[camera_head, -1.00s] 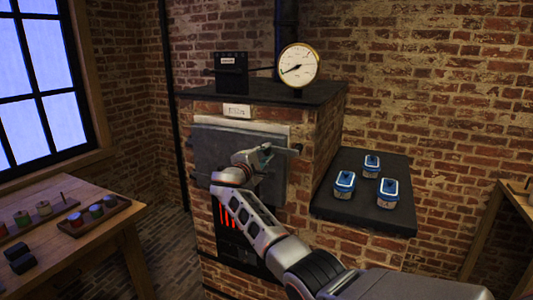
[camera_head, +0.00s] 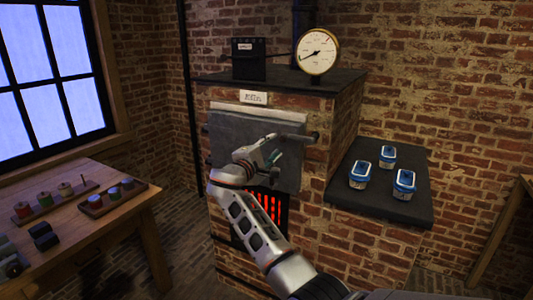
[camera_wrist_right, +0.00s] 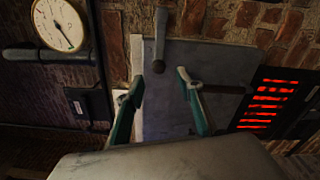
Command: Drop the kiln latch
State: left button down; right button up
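The kiln door (camera_head: 228,140) is a grey plate on the brick kiln. The kiln latch (camera_head: 312,137) is a short grey bar at the door's upper right edge, lying roughly level. In the right wrist view the latch (camera_wrist_right: 160,38) shows ahead of the fingertips, roughly in line with the gap between them. My right gripper (camera_head: 277,151) is in front of the door, left of and slightly below the latch. Its two green-grey fingers (camera_wrist_right: 160,80) are apart with nothing held between them. My left gripper is not in view.
A round gauge (camera_head: 318,52) and a black box (camera_head: 248,59) stand on the kiln top. Red bars (camera_head: 270,207) glow below the door. Blue-lidded jars (camera_head: 388,157) stand on a dark side shelf (camera_head: 400,212). A wooden table (camera_head: 110,212) with trays is at left.

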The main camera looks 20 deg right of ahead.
jog(key=shift+v, duration=2.35)
jog(key=s+f+y, duration=0.3)
jog(key=f+y, duration=0.1)
jog(key=f, duration=1.4)
jog(key=s+a+f+m+y, duration=0.1)
jog(key=s+f+y, duration=0.2)
jog(key=s+f, duration=0.45)
jog(key=s+a+f+y, duration=0.15)
jog(key=s+f, duration=0.25)
jog(key=f, duration=0.7)
jog(key=s+a+f+m+y, duration=0.2)
jog(key=s, duration=0.7)
jog(key=s+a+f+m+y, duration=0.2)
jog(key=s+f+y, duration=0.1)
jog(key=s, duration=0.6)
jog(key=s+a+f+m+g+y, duration=0.1)
jog(key=s+a+f+y, duration=0.1)
jog(key=s, duration=0.7)
jog(key=shift+s+f+m+y, duration=0.35)
jog(key=shift+m+y, duration=0.05)
jog(key=shift+y, duration=0.05)
